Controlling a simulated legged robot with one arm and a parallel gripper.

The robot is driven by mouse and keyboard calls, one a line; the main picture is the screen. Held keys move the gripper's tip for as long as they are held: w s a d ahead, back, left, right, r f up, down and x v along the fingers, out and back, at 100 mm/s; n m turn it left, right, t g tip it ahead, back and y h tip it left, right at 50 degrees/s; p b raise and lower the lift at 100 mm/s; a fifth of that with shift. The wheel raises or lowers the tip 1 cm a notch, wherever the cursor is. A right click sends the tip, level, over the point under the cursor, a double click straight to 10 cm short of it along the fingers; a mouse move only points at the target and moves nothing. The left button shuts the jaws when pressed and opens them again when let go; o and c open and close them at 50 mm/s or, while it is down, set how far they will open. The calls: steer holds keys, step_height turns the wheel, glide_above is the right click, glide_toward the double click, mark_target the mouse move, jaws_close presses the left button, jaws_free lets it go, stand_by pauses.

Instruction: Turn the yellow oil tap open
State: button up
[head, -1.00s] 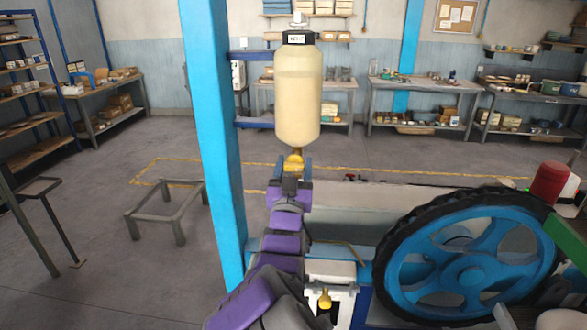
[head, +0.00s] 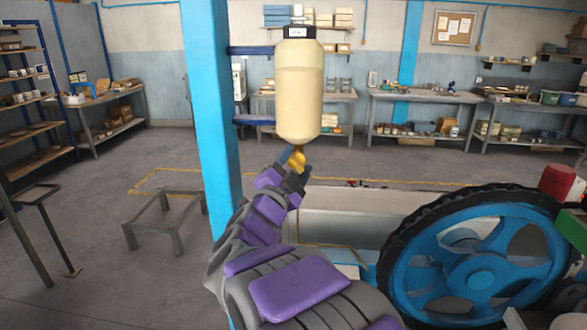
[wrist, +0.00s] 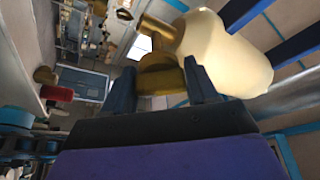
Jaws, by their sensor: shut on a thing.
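The yellow oil tap (head: 297,158) hangs under a cream oil bottle (head: 299,92) with a black cap, fixed beside the blue post. My gripper (head: 294,173) reaches up to the tap from below. In the wrist view the gripper (wrist: 165,85) has its two blue fingers on either side of the tap's brass-yellow handle (wrist: 160,78), shut on it. The bottle (wrist: 225,52) fills the upper right there. In the head view my gripper and arm hide the lower part of the tap.
The blue post (head: 207,110) stands just left of the bottle. A large blue wheel (head: 475,260) with a black rim is at the lower right, near a red cylinder (head: 556,182). A low grey stand (head: 165,220) is on the floor at left. Workbenches line the back wall.

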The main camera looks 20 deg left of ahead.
steer(key=m+g, duration=0.1)
steer(key=m, duration=0.2)
steer(key=m+g+h, duration=0.1)
steer(key=m, duration=0.2)
steer(key=shift+f+m+g, duration=0.2)
steer(key=shift+m+g, duration=0.4)
steer(key=shift+m, duration=0.8)
steer(key=shift+f, duration=0.1)
steer(key=o, duration=1)
steer(key=shift+d, duration=0.15)
steer(key=shift+c, duration=0.2)
steer(key=shift+r, duration=0.2)
steer(key=shift+s+a, duration=0.2)
steer(key=shift+s, duration=0.25)
steer(key=s+a+p, duration=0.1)
steer(key=s+a, duration=0.1)
steer(key=s, duration=1.4)
steer(key=shift+a, duration=0.15)
